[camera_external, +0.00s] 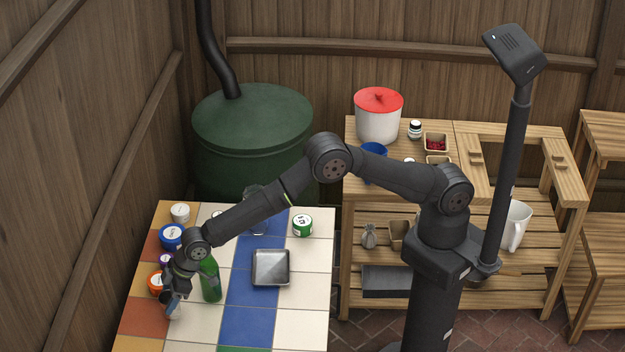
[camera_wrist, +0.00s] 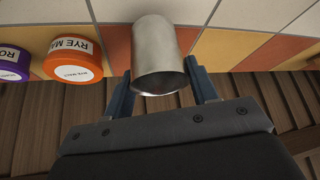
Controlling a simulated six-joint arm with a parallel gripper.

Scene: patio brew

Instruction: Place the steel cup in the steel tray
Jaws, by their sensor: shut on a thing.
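The steel cup (camera_wrist: 160,48) is a plain grey metal cylinder between the two fingers of my gripper (camera_wrist: 163,92) in the wrist view. My gripper is shut on it, and its open rim faces the wrist camera. In the external view my gripper (camera_external: 172,300) is at the left side of the tiled table, with the cup (camera_external: 174,311) small and partly hidden beneath it. The steel tray (camera_external: 271,267) is a square, shallow, empty grey tray. It sits on the blue tile strip, to the right of my gripper, beyond the green bottle.
A green bottle (camera_external: 210,278) stands between my gripper and the tray. An orange tub (camera_external: 155,283), a purple-lidded tub (camera_wrist: 13,62) and a blue tub (camera_external: 172,236) line the left edge. A green tin (camera_external: 302,225) stands behind the tray. The table's front right is clear.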

